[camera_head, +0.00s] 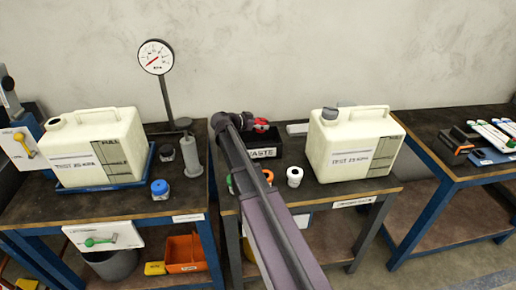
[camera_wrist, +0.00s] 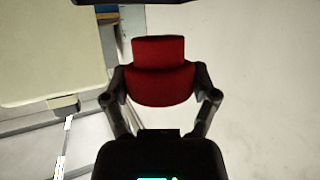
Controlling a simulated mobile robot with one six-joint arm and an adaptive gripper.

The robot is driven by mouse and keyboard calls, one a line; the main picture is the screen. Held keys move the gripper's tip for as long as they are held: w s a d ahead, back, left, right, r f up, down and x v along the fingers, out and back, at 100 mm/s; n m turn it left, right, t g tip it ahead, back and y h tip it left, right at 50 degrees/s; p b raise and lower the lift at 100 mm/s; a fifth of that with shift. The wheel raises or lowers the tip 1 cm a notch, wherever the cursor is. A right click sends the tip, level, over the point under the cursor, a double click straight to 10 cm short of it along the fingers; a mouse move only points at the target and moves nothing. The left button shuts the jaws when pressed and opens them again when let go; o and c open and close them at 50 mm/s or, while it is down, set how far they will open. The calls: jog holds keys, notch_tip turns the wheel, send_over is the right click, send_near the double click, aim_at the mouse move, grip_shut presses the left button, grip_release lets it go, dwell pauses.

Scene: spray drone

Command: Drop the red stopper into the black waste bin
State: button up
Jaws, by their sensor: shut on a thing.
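The red stopper (camera_wrist: 160,82) is clamped between the two fingers of my gripper (camera_wrist: 160,88) in the wrist view. In the head view the red stopper (camera_head: 261,125) shows at the end of my arm, in line with the black waste bin (camera_head: 264,153). My gripper (camera_head: 254,123) is shut on it there. The bin stands on the middle bench and its front label is partly hidden by my arm. The gap between stopper and bin is hard to judge, and the bin's inside is mostly hidden.
A cream canister (camera_head: 352,145) with a grey cap stands right of the bin. A small white cup (camera_head: 294,176) stands in front. Another canister (camera_head: 96,146) and a gauge (camera_head: 156,57) on a stand are to the left. A wall (camera_head: 300,50) rises behind.

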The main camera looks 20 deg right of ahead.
jog(key=o, duration=1)
jog(key=shift+r, duration=0.1)
